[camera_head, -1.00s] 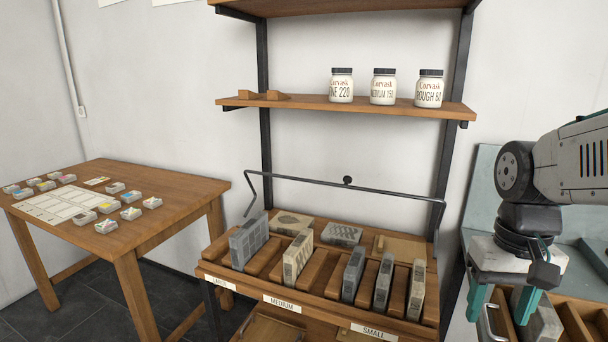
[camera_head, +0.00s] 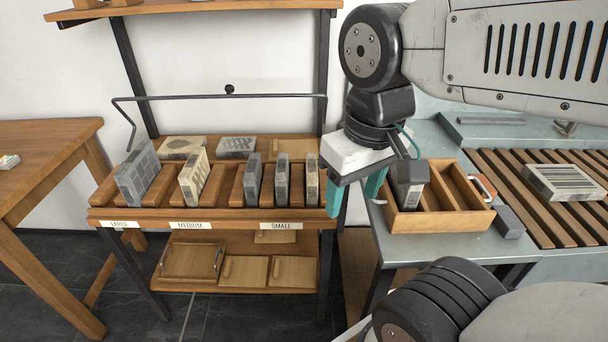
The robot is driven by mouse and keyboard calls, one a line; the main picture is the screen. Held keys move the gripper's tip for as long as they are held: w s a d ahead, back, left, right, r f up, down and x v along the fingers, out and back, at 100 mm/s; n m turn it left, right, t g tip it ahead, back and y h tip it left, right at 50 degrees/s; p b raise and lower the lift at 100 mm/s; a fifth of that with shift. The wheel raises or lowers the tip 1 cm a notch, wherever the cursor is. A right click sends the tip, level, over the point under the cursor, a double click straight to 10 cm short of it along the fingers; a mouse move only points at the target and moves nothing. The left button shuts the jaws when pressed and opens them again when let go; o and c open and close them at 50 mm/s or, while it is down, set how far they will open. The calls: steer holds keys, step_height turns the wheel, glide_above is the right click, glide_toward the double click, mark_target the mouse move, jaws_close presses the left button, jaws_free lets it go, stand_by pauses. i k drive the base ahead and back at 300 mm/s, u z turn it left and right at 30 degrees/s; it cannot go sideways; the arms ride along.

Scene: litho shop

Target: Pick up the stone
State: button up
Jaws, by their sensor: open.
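My gripper (camera_head: 353,203) hangs fingers down, with its teal fingers apart and nothing visible between them. It is in front of the left end of a wooden tray. A grey stone block (camera_head: 411,190) stands in that tray's left part, just right of the fingers and partly hidden by the wrist. Another stone, a pale block with a dark striped face (camera_head: 563,183), lies flat on the slatted top at the right. Several upright stones stand in the rack at left, including a large grey one (camera_head: 138,178) and a cream one (camera_head: 193,178). Which stone the task means cannot be told.
The wooden tray (camera_head: 443,221) has bare slots on its right and sits on a grey bench (camera_head: 415,246). A dark grey block (camera_head: 509,222) lies beside it. The rack's front (camera_head: 245,225) reads LARGE, MEDIUM and SMALL. A black rail (camera_head: 220,97) runs above the rack.

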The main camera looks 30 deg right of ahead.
mark_target(312, 174)
steer(key=u, duration=0.35)
steer(key=k, duration=0.45)
steer(key=u, duration=1.15)
steer(key=i, duration=1.2)
steer(key=z, duration=0.75)
steer(key=i, duration=0.6)
steer(key=z, duration=1.1)
steer(key=i, duration=0.3)
steer(key=z, duration=0.25)
